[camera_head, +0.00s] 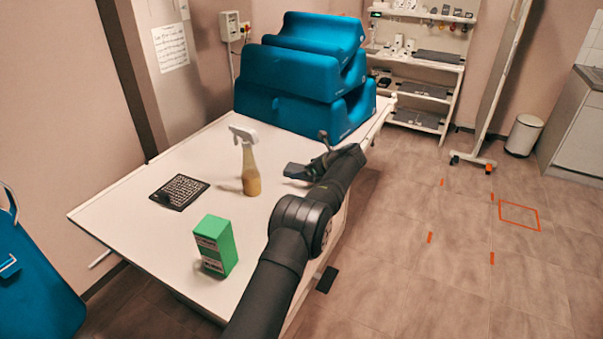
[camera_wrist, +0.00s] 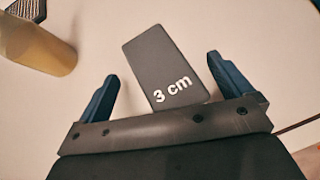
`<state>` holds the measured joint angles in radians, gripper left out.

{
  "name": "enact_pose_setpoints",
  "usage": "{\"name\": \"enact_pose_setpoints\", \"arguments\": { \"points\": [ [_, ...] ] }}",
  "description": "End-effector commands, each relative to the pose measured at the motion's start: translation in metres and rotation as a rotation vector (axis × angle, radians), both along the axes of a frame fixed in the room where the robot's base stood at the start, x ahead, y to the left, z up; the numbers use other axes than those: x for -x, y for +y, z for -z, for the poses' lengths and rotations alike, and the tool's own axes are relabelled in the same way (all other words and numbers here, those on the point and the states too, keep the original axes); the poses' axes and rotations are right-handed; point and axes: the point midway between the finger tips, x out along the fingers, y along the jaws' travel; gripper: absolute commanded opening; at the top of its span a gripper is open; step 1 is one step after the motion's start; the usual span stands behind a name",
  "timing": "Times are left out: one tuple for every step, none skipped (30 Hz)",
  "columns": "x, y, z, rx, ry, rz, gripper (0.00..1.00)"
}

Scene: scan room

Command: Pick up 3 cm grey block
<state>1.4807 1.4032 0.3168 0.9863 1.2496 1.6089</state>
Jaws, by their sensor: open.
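The grey block (camera_wrist: 150,55) is a dark grey, flat-faced piece marked "3 cm" in white. It lies on the white table in the wrist view. My gripper (camera_wrist: 163,70) is open, with one blue finger to the left of the block and one to the right. The block's near end reaches in between the fingers, with a gap on the left and a smaller one on the right. In the head view my gripper (camera_head: 303,171) is low over the table's right side, and I cannot clearly make out the block there.
A spray bottle (camera_head: 250,170) stands left of my gripper on the table (camera_head: 150,220). Stacked blue cushions (camera_head: 300,75) fill the table's far end.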

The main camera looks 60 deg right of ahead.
Motion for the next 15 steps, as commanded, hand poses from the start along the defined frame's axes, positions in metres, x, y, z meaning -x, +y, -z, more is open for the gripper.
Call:
{"name": "enact_pose_setpoints", "arguments": {
  "points": [
    [-0.0060, -0.0004, 0.0042, 0.000, 0.000, -0.002, 0.96],
    [-0.0080, -0.0007, 0.0055, 0.000, 0.000, -0.002, 0.96],
    [-0.0099, -0.0011, 0.0063, 0.001, 0.000, -0.003, 0.96],
    [-0.0108, -0.0013, 0.0066, 0.001, 0.000, -0.002, 0.96],
    [-0.0114, -0.0015, 0.0068, 0.001, 0.000, -0.002, 0.96],
    [-0.0117, -0.0015, 0.0069, 0.001, 0.000, -0.002, 0.96],
    [-0.0117, -0.0015, 0.0069, 0.001, 0.000, -0.002, 0.96],
    [-0.0116, -0.0015, 0.0069, 0.001, 0.000, -0.002, 0.96],
    [-0.0115, -0.0015, 0.0068, 0.001, 0.000, -0.002, 0.96],
    [-0.0114, -0.0015, 0.0069, 0.001, 0.000, -0.002, 0.96],
    [-0.0114, -0.0015, 0.0068, 0.000, 0.000, -0.001, 0.96],
    [-0.0114, -0.0015, 0.0068, 0.000, 0.000, -0.001, 0.89],
    [-0.0113, -0.0015, 0.0069, 0.000, 0.000, -0.001, 0.83],
    [-0.0113, -0.0015, 0.0069, 0.000, 0.000, -0.001, 0.77],
    [-0.0112, -0.0014, 0.0069, 0.000, 0.000, -0.001, 0.69]
  ]
}}
